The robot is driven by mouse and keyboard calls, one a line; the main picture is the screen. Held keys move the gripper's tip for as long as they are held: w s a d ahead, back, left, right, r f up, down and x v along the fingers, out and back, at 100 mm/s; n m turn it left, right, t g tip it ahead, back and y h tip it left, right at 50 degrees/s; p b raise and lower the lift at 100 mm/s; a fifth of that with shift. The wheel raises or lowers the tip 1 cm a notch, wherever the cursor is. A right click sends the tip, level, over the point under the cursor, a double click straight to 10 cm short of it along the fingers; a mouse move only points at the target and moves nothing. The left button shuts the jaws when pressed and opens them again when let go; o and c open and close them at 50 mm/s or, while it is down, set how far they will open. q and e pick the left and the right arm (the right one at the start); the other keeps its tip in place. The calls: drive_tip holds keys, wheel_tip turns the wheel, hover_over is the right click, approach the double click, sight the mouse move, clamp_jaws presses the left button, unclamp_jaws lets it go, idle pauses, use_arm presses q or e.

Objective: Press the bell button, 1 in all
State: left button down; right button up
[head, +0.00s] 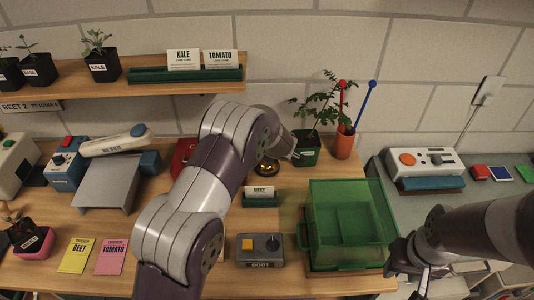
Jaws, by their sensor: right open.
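A small brass dome that looks like the bell (263,170) sits on the wooden bench, partly hidden by my left arm. Its button cannot be made out. My left arm crosses the middle of the head view, and its gripper (294,156) shows only in part, beside and above the brass dome, near the potted tomato-like plant. Whether it touches the dome cannot be told, nor can its jaws.
A grey box with a yellow button (260,248) and a green translucent bin (350,225) stand in front. A green plant pot (306,150) and an orange cup (344,145) stand behind. A card holder (260,198) is near the dome. A shelf (150,85) overhangs the left.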

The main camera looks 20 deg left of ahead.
use_arm(q)
drive_tip(key=shift+f, duration=0.2)
idle(0.5)
drive_tip(key=shift+f, duration=0.25)
drive_tip(key=shift+f+b, duration=0.35)
drive_tip(key=shift+f, duration=0.15)
idle(0.6)
drive_tip(key=shift+r+p, duration=0.95)
drive_tip(key=shift+p, duration=0.15)
wheel_tip(320, 180, up, 5)
drive_tip(key=p, duration=0.5)
drive_tip(key=shift+r+p, duration=0.1)
drive_tip(key=shift+p, duration=0.25)
